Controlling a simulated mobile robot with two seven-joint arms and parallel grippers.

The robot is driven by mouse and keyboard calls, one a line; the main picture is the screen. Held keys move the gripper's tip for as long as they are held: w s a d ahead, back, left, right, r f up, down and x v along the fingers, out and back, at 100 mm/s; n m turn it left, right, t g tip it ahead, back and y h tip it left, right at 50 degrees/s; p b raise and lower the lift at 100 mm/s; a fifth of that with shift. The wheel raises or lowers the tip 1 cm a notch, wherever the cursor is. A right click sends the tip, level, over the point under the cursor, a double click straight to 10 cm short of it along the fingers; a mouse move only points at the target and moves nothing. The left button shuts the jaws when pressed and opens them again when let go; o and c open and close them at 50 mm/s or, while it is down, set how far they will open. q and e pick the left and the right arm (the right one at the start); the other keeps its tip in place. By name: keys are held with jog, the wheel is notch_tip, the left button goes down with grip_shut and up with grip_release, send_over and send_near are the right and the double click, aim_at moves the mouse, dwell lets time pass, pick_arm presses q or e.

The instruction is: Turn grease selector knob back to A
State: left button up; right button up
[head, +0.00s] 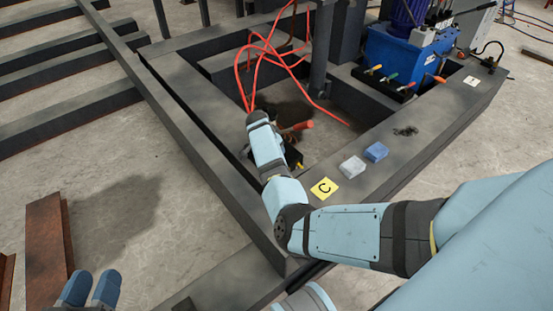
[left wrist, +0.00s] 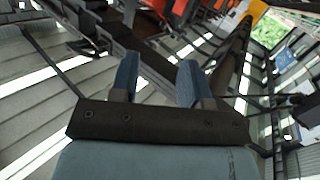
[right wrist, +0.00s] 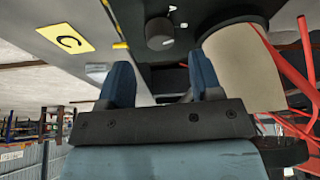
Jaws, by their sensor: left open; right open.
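My left gripper (head: 90,289) is open and empty at the lower left of the head view, low over the floor. My right arm reaches down into the frame's pit in the head view, and its fingertips are hidden there. In the right wrist view my right gripper (right wrist: 160,82) is open, with nothing between its fingers. A dark round knob (right wrist: 160,36) with a small pale mark near it shows beyond and between the fingertips, apart from them. Its setting cannot be read, and no A mark shows. A black block (head: 290,160) sits beside the right forearm in the head view.
Red hoses (head: 262,62) hang over the pit. A cream cylinder (right wrist: 243,66) stands close right of the right gripper. A blue pump unit (head: 400,60) stands behind.

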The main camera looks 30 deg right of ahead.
jog(key=b+x, duration=0.1)
jog(key=x, duration=0.3)
jog(key=shift+f+b, duration=0.15)
jog(key=shift+b, duration=0.15)
pick_arm(q)
jog(key=shift+w+a+r+m+t+h, duration=0.15)
jog(key=shift+w+a+m+t, duration=0.1)
jog(key=shift+w+m, duration=0.15)
jog(key=shift+w+a+r+m+t+h, duration=0.1)
jog(key=shift+w+a+m+t+h, duration=0.15)
jog(key=shift+m, duration=0.25)
pick_arm(e)
jog(key=shift+d+f, duration=0.15)
jog(key=shift+f, duration=0.1)
jog(key=c, duration=0.9)
pick_arm(q)
jog(key=shift+r, duration=0.1)
